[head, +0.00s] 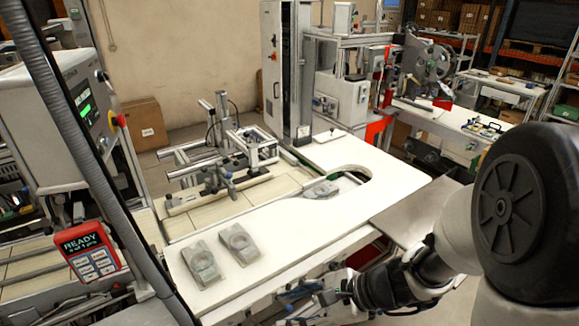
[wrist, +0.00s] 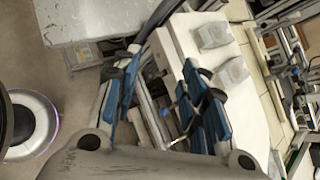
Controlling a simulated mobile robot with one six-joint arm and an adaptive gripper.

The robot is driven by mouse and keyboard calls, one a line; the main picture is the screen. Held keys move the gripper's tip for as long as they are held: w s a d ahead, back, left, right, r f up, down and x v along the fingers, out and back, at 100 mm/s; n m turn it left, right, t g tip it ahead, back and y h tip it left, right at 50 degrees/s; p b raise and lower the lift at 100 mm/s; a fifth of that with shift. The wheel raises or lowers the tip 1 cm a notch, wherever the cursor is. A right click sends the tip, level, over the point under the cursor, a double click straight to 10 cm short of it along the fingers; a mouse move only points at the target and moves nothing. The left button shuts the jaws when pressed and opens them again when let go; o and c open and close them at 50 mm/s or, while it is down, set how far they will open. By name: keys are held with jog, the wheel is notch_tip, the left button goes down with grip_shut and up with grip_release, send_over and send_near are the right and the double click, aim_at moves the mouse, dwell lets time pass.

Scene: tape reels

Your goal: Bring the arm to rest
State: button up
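My gripper (head: 308,296) is low at the bottom of the head view, beside the front edge of the white table (head: 290,238). In the wrist view my gripper (wrist: 165,95) has its blue-padded fingers spread apart, with nothing held between them. Two grey moulded pieces, one nearer (head: 204,264) and one farther (head: 238,243), lie side by side on the table's left part. They also show in the wrist view, as one upper piece (wrist: 213,35) and one lower piece (wrist: 231,73). Part of the gripper is cut off by the head view's bottom edge.
Another grey piece (head: 322,189) lies by the table's rounded cutout. A metal fixture (head: 225,150) stands behind the table. A red panel (head: 87,250) reading READY hangs at left. A reel machine (head: 428,62) stands at back right. A grey surface (head: 415,210) adjoins the table's right side.

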jog(key=s+d+r+n+g+h+b, duration=0.1)
jog(key=s+d+r+n+h+b, duration=0.25)
jog(key=s+n, duration=0.6)
jog(key=s+d+r+n+t+h, duration=0.3)
jog(key=s+d+r+n+h, duration=0.1)
jog(key=d, duration=0.5)
jog(key=r+n+h, duration=0.1)
jog(key=n+h, duration=0.1)
jog(key=n, duration=0.1)
jog(key=shift+d, duration=0.25)
jog(key=shift+r+h, duration=0.1)
jog(key=shift+h, duration=0.15)
jog(key=shift+c, duration=0.4)
